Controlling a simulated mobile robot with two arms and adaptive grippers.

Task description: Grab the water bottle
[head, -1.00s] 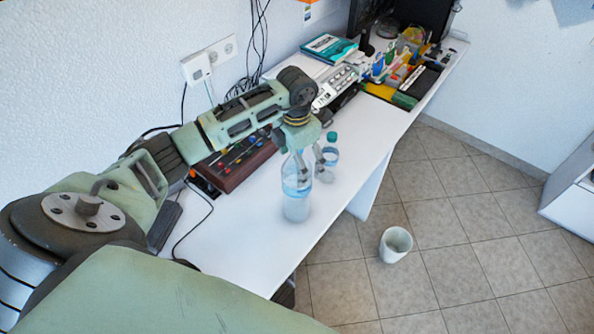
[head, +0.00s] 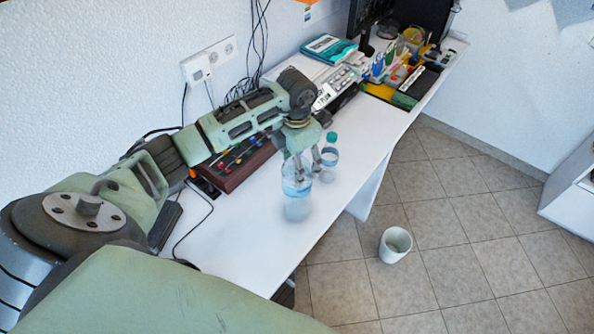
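A clear water bottle with a blue band (head: 297,206) stands upright on the white desk near its front edge. A second clear bottle with a green cap (head: 331,138) stands just behind it to the right. My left gripper (head: 307,168) points down at the top of the nearer bottle. Its fingers are apart, one over the bottle's upper part and one on its right side, between the two bottles. The nearer bottle's cap is hidden by the gripper. I cannot tell whether the fingers press on it. My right gripper is not in view.
On the desk (head: 255,225) lie a dark red box with knobs (head: 235,165), books (head: 328,48), and a cluttered tray of stationery. A white cup-shaped bin (head: 395,244) stands on the tiled floor. The desk in front of the bottle is clear.

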